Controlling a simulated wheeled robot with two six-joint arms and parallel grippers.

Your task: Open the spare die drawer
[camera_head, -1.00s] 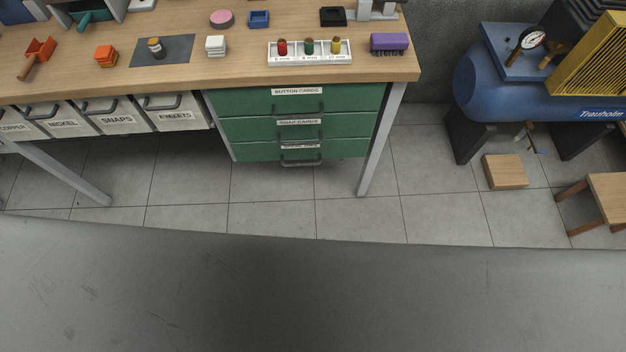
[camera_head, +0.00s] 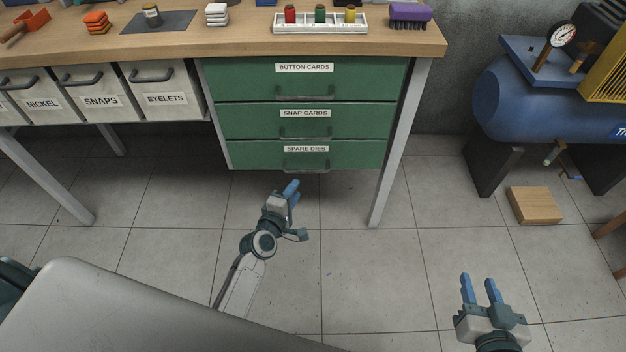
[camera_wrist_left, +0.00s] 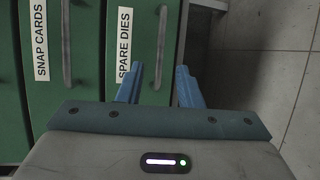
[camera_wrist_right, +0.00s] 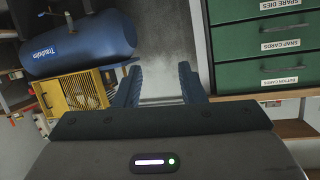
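The spare dies drawer (camera_head: 255,155) is the lowest of three green drawers under the bench, and its front looks shut. Its dark bar handle (camera_head: 306,169) is below the SPARE DIES label. My left gripper (camera_head: 291,190) is just below and in front of this handle in the head view. In the left wrist view the handle (camera_wrist_left: 161,45) shows upright between and beyond the two open blue fingertips. The fingers hold nothing, and the handle looks apart from them. My right gripper (camera_head: 479,281) is open and empty over the floor at the lower right.
The snap cards drawer (camera_head: 240,120) and button cards drawer (camera_head: 240,75) above look shut. A bench leg (camera_head: 390,160) stands right of the drawers. Labelled bins (camera_head: 165,85) hang at left. A blue compressor (camera_head: 520,105) and a wooden block (camera_head: 535,205) are at right. The floor in front is clear.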

